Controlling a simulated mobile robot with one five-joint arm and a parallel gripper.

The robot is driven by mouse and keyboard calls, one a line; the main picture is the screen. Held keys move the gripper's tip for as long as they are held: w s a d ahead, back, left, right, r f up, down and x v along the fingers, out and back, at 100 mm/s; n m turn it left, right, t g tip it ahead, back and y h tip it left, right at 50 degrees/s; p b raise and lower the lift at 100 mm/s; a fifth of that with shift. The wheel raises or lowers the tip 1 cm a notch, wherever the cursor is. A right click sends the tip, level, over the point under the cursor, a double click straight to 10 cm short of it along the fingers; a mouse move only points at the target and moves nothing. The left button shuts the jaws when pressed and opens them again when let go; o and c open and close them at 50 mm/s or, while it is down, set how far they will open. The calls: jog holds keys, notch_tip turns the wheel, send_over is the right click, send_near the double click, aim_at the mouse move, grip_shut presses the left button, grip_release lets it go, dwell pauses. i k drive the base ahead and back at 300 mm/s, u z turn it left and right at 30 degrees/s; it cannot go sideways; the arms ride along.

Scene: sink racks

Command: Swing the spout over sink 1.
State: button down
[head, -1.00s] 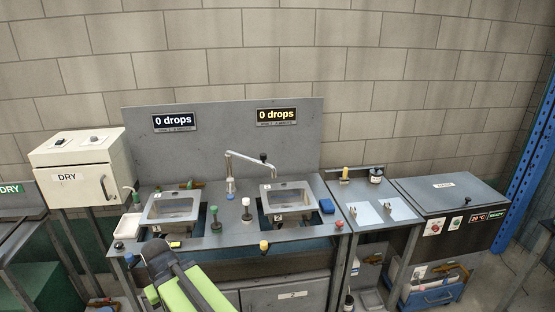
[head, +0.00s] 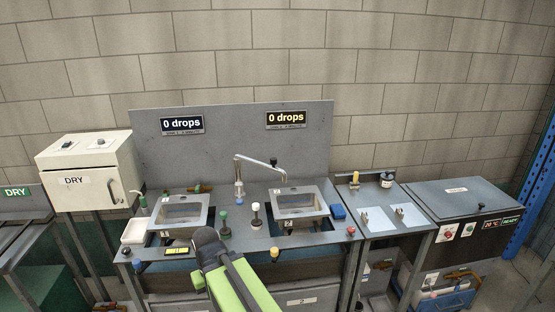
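The spout (head: 258,162) is a thin metal tube on an upright post (head: 239,188) between the two sinks. It reaches to the right, and its dark tip is over the right sink (head: 325,208). The left sink (head: 157,216) has no spout over it. My green and dark arm rises from the bottom of the head view in front of the counter, well short of the spout. I cannot make out gripper fingers.
Green (head: 225,231) and white (head: 256,219) knobs stand between the sinks at the front. A white tray (head: 135,231) is at the left and a blue block (head: 338,212) at the right. Two signs (head: 182,125) on the back panel read "0 drops".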

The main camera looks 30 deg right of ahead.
aim_at(273, 161)
jog(key=i, duration=0.95)
jog(key=z, duration=0.05)
